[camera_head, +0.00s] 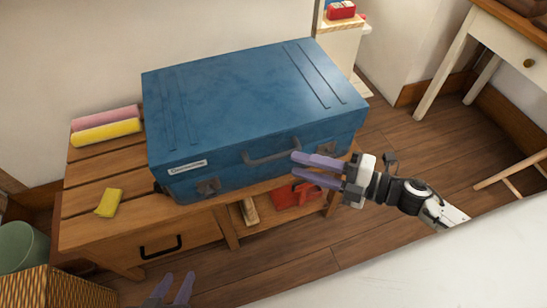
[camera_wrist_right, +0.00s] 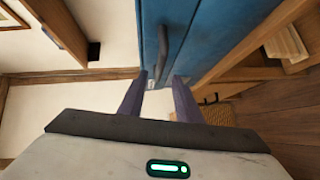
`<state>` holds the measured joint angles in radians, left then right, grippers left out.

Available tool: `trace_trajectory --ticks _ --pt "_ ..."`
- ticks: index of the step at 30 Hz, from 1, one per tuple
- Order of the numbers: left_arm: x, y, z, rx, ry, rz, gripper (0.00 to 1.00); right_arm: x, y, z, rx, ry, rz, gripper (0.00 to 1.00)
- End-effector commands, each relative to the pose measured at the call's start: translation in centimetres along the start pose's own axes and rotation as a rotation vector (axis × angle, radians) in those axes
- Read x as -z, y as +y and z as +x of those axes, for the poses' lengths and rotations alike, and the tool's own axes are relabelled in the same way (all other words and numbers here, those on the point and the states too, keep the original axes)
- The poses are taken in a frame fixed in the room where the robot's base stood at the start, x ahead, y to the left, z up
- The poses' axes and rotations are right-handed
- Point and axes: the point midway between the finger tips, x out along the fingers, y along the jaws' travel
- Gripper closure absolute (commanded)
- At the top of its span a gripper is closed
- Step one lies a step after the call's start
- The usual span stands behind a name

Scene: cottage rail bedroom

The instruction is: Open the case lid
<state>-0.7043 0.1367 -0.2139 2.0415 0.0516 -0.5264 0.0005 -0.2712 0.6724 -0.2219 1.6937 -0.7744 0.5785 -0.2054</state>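The blue case (camera_head: 250,95) lies flat on a wooden bench with its lid down. A dark handle (camera_head: 272,155) and a left latch (camera_head: 208,187) show on its front, and a right latch (camera_head: 327,148) sits just above my right gripper. My right gripper (camera_head: 294,165) is open, its two purple fingers pointing left along the case front, close to the handle. In the right wrist view, the case (camera_wrist_right: 205,35) is just ahead of the parted fingers; whether they touch it I cannot tell. My left gripper (camera_head: 179,278) is open and empty at the bottom, in front of the bench.
The bench (camera_head: 85,205) carries pink (camera_head: 105,117) and yellow (camera_head: 105,133) rolls and a yellow cloth (camera_head: 109,202) left of the case. A red item (camera_head: 295,195) lies on its lower shelf. A wicker basket (camera_head: 50,290) stands bottom left. The wall is close behind.

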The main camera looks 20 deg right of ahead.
Motion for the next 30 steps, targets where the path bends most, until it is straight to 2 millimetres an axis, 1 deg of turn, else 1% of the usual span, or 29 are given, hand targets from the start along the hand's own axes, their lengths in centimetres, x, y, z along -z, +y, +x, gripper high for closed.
trace_trajectory --ticks 1,6,9,12,17,24,25,26,30 --pt "0.0 0.0 0.0 0.0 0.0 0.0 0.67 0.0 0.2 1.1 -0.005 0.001 -0.002 0.69" --pt "-0.1 0.0 0.1 0.0 0.0 0.001 0.67 -0.1 0.2 4.4 -0.005 -0.002 0.001 0.69" --pt "-0.1 0.0 0.1 0.0 0.001 0.001 0.67 0.0 0.2 5.9 -0.005 -0.001 0.001 0.69" --pt "-0.1 0.0 0.2 0.0 0.001 0.001 0.67 -0.1 0.1 7.1 -0.004 -0.003 0.004 0.69" --pt "0.0 -0.1 0.2 0.0 0.003 0.002 0.67 0.0 0.1 8.0 -0.002 -0.002 0.004 0.69" --pt "0.0 -0.1 0.3 0.0 0.004 0.002 0.67 0.0 0.1 8.1 -0.002 -0.003 0.004 0.69" --pt "0.0 -0.1 0.3 0.0 0.004 0.002 0.67 0.0 0.1 8.0 -0.002 -0.003 0.004 0.71" --pt "0.0 -0.1 0.3 0.0 0.004 0.002 0.67 0.0 0.1 8.0 -0.002 -0.003 0.004 0.76" --pt "0.0 -0.1 0.3 0.001 0.004 0.002 0.67 0.0 0.1 8.0 -0.002 -0.003 0.004 0.99"
